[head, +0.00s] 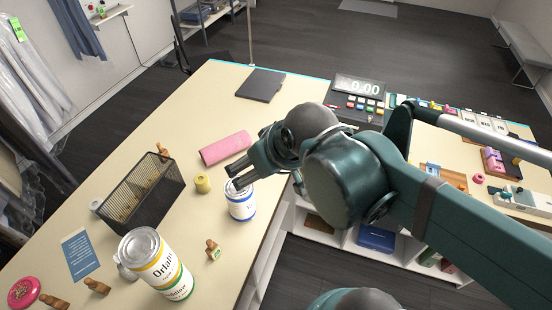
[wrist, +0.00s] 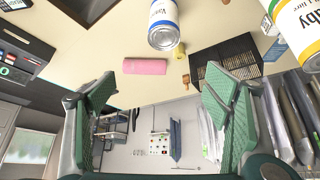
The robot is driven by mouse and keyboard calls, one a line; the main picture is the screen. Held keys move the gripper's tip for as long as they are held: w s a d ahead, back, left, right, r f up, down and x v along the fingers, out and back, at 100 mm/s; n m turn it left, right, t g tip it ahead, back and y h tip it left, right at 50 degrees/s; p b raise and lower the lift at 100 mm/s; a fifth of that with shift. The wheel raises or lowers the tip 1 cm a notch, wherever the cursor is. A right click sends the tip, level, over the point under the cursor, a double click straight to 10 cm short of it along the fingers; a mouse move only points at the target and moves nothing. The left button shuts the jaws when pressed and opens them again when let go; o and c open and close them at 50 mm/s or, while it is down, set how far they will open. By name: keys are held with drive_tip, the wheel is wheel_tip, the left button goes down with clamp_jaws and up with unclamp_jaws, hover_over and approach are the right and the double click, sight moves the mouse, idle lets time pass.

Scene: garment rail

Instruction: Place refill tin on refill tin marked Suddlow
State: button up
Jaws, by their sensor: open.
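A white refill tin with blue bands (head: 241,204) stands upright on the counter, just below my gripper (head: 236,176) in the head view. It also shows at the top of the wrist view (wrist: 163,22), lettering starting "Va". My gripper's fingers (wrist: 160,88) are spread with nothing between them. At the lower left of the head view, a tin with yellow bands lettered "Orla" (head: 148,256) sits above a green-banded tin (head: 176,287) whose label ends in "llow". The start of that lower label is hidden. Part of this stack shows at the right of the wrist view.
A black mesh basket (head: 148,190), a yellow spool (head: 203,184) and a pink roll (head: 226,148) lie near the blue tin. Wooden-handled stamps (head: 212,247) and a blue card (head: 80,254) surround the stack. The counter is clear towards the dark pad (head: 261,85).

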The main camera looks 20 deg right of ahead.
drive_tip(key=d, duration=0.1)
drive_tip(key=d+m, duration=0.1)
drive_tip(key=d, duration=0.1)
drive_tip(key=d+m+h, duration=0.1)
drive_tip(key=shift+s+d+r, duration=0.2)
drive_tip(key=shift+d+r, duration=0.05)
drive_tip(key=shift+d, duration=0.1)
